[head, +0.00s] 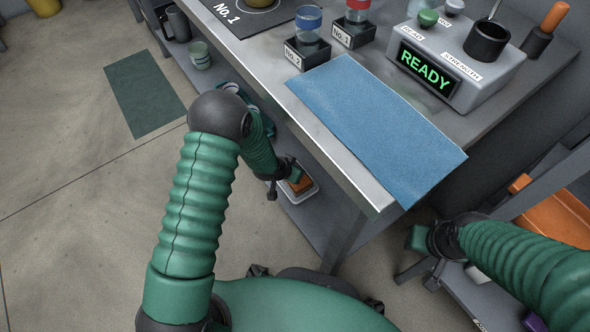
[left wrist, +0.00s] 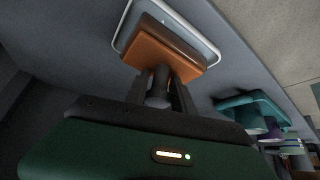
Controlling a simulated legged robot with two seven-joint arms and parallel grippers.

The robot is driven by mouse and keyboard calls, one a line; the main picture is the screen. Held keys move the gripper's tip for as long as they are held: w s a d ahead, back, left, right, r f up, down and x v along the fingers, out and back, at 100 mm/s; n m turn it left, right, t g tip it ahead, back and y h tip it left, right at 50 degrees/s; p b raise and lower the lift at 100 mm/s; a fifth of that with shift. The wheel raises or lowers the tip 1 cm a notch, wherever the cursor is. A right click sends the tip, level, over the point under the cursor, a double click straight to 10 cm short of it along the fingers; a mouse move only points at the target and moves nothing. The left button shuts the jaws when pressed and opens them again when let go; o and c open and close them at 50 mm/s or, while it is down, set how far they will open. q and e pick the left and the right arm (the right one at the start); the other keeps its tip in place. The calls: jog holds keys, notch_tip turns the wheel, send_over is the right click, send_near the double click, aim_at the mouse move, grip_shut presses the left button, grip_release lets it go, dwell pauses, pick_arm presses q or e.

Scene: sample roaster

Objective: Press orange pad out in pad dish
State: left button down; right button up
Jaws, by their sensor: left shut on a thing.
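The orange pad (head: 302,185) is at the white-rimmed pad dish (head: 313,193) on the lower shelf, under the table's front edge. In the left wrist view the orange pad (left wrist: 150,52) lies over the middle of the dish (left wrist: 126,22), whose pale rim shows around its far side. My left gripper (head: 287,178) is shut on the pad from its near side. I cannot tell how firmly the pad touches the dish floor. My right gripper (head: 420,239) hangs at the lower right, away from the dish; its fingers do not show clearly.
A teal tray (left wrist: 240,101) with small items stands farther along the shelf. Above are a blue mat (head: 370,125) on the table and a grey machine reading READY (head: 427,70). The table's front edge (head: 300,135) and leg (head: 343,240) are close to my left arm.

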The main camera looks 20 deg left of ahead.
pick_arm(q)
jog(key=shift+f+b, duration=0.3)
jog(key=shift+f, duration=0.3)
dwell(0.9)
jog(key=shift+s, duration=0.1)
notch_tip(320, 180, up, 6)
jog(key=p, duration=0.5)
jog(key=shift+r+p, duration=0.15)
jog(key=shift+p, duration=0.25)
